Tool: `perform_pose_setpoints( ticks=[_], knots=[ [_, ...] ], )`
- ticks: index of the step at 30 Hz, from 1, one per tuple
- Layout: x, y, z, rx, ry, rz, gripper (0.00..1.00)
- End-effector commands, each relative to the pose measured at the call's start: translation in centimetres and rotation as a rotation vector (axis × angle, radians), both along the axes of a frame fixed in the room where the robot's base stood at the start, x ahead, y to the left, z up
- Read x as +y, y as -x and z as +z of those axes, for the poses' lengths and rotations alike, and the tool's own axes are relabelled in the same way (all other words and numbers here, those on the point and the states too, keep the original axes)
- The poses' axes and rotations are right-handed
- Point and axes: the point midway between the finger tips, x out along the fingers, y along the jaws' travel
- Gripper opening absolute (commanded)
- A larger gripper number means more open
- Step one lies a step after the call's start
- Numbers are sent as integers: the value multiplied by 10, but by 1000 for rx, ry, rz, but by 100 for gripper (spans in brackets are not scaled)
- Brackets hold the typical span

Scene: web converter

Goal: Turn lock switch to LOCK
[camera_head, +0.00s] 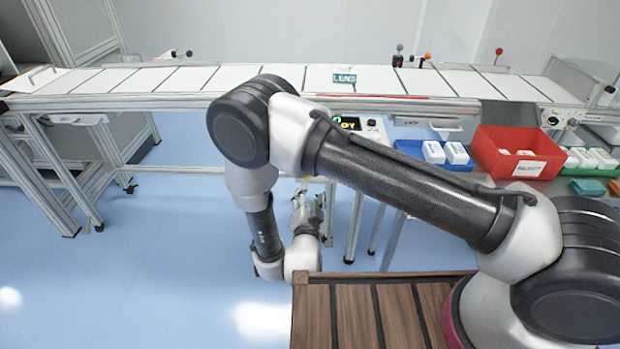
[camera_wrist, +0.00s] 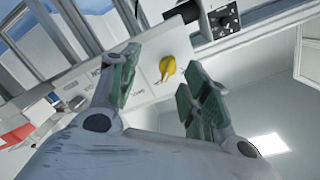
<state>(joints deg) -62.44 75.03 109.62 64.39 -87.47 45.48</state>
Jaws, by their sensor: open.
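A yellow knob, which appears to be the lock switch (camera_wrist: 167,66), sits on a pale panel (camera_wrist: 147,70) in the wrist view. My gripper (camera_wrist: 163,84) is open and empty, with its green-padded fingers on either side of the knob in the picture. The fingers look apart from the knob, but the distance is hard to judge. Small marks beside the knob are too small to read, so its set position is unclear.
A long conveyor (camera_head: 180,78) with white panels runs across the back. A red bin (camera_head: 490,145), a blue tray (camera_head: 410,147) and white containers (camera_head: 433,151) stand at right. Floor at left is clear.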

Motion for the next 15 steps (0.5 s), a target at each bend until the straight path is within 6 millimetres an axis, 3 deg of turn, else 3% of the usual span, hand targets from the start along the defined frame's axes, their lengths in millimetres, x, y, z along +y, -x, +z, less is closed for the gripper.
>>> perform_pose_setpoints(
  ticks=[4, 15],
  knots=[
    [0, -4, 21, -88, -56, 0, 47],
    [-2, -60, 20, -84, -65, -2, 47]
  ],
)
